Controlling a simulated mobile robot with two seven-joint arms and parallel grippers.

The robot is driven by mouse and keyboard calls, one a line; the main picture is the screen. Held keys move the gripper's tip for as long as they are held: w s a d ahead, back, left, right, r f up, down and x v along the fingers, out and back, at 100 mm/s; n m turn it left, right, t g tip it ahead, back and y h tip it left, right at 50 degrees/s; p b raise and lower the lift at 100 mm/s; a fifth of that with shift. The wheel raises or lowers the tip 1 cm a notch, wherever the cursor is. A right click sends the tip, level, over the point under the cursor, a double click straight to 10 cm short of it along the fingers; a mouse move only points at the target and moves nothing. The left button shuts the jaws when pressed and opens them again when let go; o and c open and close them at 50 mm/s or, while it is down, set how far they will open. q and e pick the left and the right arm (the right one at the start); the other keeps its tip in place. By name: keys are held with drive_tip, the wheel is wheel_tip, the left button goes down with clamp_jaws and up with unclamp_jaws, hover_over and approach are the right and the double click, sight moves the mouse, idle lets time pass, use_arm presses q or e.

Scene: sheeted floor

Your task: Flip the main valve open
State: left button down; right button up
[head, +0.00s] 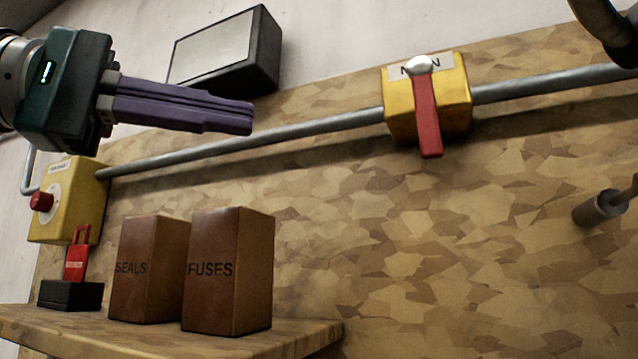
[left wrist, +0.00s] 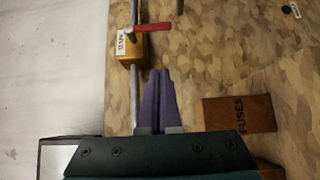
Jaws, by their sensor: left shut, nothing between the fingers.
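The main valve (head: 458,92) is a yellow block on a grey pipe, with a partly covered label on its face. Its red lever (head: 428,120) hangs from a silver pivot and points down, across the pipe. In the left wrist view the valve (left wrist: 130,50) is ahead of the fingers, with its red lever (left wrist: 153,27) pointing right. My left gripper (head: 250,118) has purple fingers that are shut and empty. It is left of the valve, apart from it, and its fingertips (left wrist: 159,72) also show in the left wrist view. My right gripper is not identifiable in view.
A yellow box (head: 72,205) with a red button is at the left end of the pipe (head: 250,140). Brown SEALS (head: 145,270) and FUSES (head: 228,275) boxes and a red tag on a black base stand on a wooden shelf (head: 180,338). A dark box (head: 262,55) is mounted above.

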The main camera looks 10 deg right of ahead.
use_arm(q)
drive_tip(key=p, duration=1.1)
approach(427, 114)
drive_tip(key=w+d+f, duration=0.1)
drive_tip(key=w+d, duration=0.2)
drive_tip(key=d, duration=0.3)
drive_tip(key=shift+a+f, duration=0.1)
drive_tip(key=shift+f, duration=0.05)
drive_tip(key=shift+f, duration=0.1)
drive_tip(key=shift+s+b, duration=0.15)
drive_tip(key=shift+b, duration=0.35)
